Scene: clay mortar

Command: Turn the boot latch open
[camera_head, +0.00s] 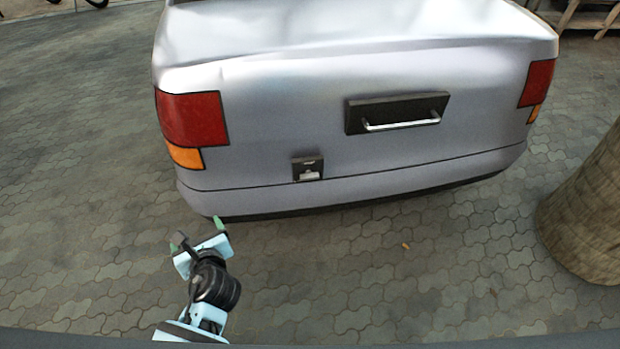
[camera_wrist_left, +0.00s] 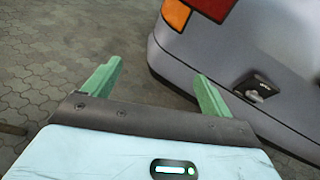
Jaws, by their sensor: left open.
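The boot latch (camera_head: 308,169) is a small dark plate with a light metal tab, low on the back of the silver car (camera_head: 270,110). It also shows in the left wrist view (camera_wrist_left: 259,91), to the right of the fingers. My left gripper (camera_head: 197,231) is open and empty, below and to the left of the latch and apart from the car. Its green fingertips (camera_wrist_left: 157,82) stand wide apart in the left wrist view. The boot looks closed. My right gripper is not in view.
A black plate with a silver handle bar (camera_head: 402,124) is on the boot, up and right of the latch. Red and orange lights (camera_head: 190,120) sit at the car's corners. A tree trunk (camera_head: 590,215) stands at the right. The paving before the car is clear.

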